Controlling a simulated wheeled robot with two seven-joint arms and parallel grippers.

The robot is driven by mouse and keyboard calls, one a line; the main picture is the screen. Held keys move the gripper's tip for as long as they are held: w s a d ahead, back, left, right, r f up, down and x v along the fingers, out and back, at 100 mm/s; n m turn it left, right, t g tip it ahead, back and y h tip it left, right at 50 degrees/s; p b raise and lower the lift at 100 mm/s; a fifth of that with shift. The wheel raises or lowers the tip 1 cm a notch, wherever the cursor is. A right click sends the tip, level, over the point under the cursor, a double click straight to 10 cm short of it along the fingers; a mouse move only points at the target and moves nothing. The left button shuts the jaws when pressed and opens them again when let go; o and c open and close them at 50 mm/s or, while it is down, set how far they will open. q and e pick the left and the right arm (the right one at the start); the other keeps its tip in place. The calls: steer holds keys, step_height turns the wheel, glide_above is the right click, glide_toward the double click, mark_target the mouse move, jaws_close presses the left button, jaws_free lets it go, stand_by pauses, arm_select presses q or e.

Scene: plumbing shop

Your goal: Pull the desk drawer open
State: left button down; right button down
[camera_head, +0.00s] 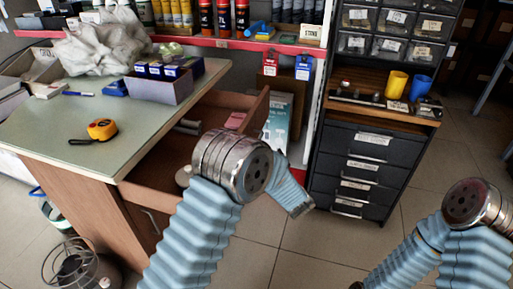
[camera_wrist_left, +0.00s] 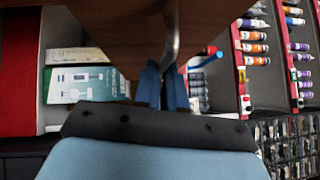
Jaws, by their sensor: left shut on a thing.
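The desk drawer (camera_head: 155,170) stands open, pulled out from under the green top of the wooden desk (camera_head: 62,152). Its inside shows, with several small items in it. The far end of its front panel (camera_head: 257,112) sticks out past my left arm, which hides the rest. In the left wrist view the brown drawer front (camera_wrist_left: 115,30) fills the top, with a metal bar handle (camera_wrist_left: 171,38) on it. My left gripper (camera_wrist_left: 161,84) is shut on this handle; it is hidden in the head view. My right arm is at the lower right, its gripper out of frame.
A tape measure (camera_head: 102,129) and a box of small cartons (camera_head: 160,85) are on the desk. A dark drawer cabinet (camera_head: 362,165) stands at the right. Floor between the arms is clear.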

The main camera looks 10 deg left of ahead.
arm_select(q)
steer(key=c, duration=1.2)
jaws_free()
steer(key=v, duration=1.3)
steer(key=shift+s+d+f+b, duration=0.2)
steer(key=shift+s+d+b, duration=0.1)
steer(key=shift+b, duration=0.1)
